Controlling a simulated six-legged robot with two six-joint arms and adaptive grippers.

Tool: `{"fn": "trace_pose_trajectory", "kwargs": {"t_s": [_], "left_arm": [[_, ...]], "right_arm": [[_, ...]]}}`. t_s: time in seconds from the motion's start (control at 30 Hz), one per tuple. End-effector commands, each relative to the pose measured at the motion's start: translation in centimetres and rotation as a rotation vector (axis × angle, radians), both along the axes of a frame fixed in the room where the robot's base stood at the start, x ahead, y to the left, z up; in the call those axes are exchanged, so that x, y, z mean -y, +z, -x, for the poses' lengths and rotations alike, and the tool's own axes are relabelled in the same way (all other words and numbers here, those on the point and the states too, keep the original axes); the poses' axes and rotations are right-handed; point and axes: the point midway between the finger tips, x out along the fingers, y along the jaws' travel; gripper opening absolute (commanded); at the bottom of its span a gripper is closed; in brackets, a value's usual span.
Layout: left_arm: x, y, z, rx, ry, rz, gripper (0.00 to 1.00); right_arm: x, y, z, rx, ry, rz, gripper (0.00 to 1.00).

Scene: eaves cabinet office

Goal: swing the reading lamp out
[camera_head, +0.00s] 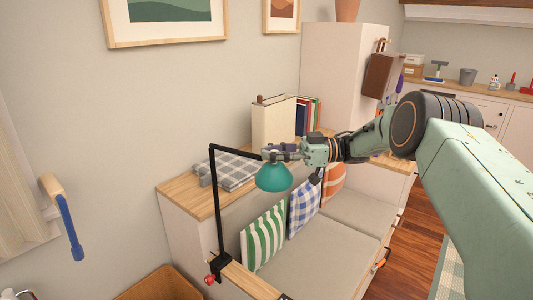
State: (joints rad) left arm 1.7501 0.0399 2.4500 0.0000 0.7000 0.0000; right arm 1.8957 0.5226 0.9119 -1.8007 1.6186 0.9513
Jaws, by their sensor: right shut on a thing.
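The reading lamp has a black post (216,205) clamped to a wooden ledge, with a red knob at its base. A thin black arm runs right from the top of the post to a teal shade (273,178). The shade hangs over the bench seat. My right gripper (270,153) reaches in from the right and is shut on the lamp at the arm's end, just above the shade. Its fingers hide the joint there. My left gripper is not in view.
A cushioned bench (315,250) with striped and checked pillows (264,235) lies below the lamp. Behind it, a wooden shelf top (186,196) holds a folded plaid blanket (228,172) and books (275,122). A tall white cabinet (337,70) stands behind my right arm.

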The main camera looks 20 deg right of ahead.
Motion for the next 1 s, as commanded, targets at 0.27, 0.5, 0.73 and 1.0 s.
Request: {"fn": "trace_pose_trajectory", "kwargs": {"t_s": [0.27, 0.5, 0.73, 1.0], "left_arm": [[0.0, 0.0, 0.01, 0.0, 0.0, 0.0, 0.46], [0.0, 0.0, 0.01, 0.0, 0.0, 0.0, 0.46], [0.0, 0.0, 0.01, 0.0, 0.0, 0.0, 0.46], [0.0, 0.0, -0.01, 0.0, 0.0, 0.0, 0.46]], "right_arm": [[0.22, -0.23, 0.26, -0.006, 0.005, -0.001, 0.22], [0.09, -0.15, 0.05, -0.003, 0.006, 0.0, 0.42], [-0.01, -0.06, -0.04, -0.001, 0.005, 0.001, 0.5], [0.96, -0.03, 0.17, 0.001, 0.002, 0.0, 0.5]]}}
